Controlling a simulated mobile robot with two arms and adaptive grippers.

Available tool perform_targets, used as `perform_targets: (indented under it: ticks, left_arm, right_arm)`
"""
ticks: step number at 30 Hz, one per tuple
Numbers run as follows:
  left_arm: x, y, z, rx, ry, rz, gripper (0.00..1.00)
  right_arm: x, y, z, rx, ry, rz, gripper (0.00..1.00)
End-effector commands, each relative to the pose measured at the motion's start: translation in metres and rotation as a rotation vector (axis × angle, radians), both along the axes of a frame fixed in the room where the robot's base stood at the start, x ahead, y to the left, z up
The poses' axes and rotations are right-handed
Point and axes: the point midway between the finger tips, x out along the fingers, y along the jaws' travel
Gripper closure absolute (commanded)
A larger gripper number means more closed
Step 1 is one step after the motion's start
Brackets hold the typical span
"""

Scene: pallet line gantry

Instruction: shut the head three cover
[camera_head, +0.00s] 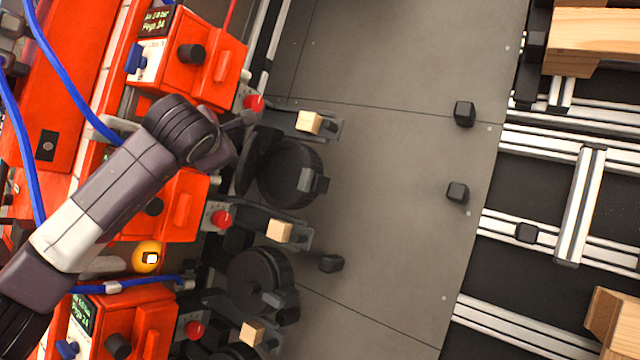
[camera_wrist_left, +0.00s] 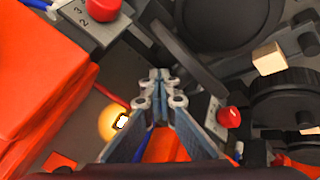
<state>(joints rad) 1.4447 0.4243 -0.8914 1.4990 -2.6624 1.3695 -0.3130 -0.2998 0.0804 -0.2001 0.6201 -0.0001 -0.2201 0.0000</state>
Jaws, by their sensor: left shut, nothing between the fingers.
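The head with its cover standing open is a round black housing (camera_head: 288,172) in the head view, also at the top of the left wrist view (camera_wrist_left: 225,15). Its dark cover (camera_head: 258,160) stands tilted up on the housing's left side; in the wrist view the cover (camera_wrist_left: 182,58) shows as a slanted dark plate. A grey plate marked with small numerals, including what looks like a 3, lies beside it. My left gripper (camera_wrist_left: 160,78) is shut and empty, its tips close to the cover; contact cannot be told. In the head view my wrist hides it. My right gripper is not in view.
Red buttons (camera_head: 222,218) and wooden blocks (camera_head: 280,231) stand along the line. Another black round head (camera_head: 257,278) sits below. Orange units (camera_head: 178,205), blue hoses and a lit yellow lamp (camera_head: 147,257) are near my arm. The grey plate (camera_head: 400,150) to the right is mostly free.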

Motion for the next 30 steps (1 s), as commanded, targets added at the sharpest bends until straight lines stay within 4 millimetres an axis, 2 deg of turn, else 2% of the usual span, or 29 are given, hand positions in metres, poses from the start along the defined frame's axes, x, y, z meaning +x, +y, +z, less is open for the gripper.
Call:
perform_targets:
  ticks: [10,23,30]
  left_arm:
    - [-0.008,-0.015,-0.003,0.001,0.001,-0.001,1.00]
    - [-0.009,-0.017,-0.002,0.000,0.000,0.000,1.00]
    - [-0.011,-0.026,-0.005,0.000,0.000,0.000,1.00]
  right_arm:
    - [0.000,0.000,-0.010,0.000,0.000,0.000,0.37]
    - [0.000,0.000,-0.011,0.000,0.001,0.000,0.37]
    - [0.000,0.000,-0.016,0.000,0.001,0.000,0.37]
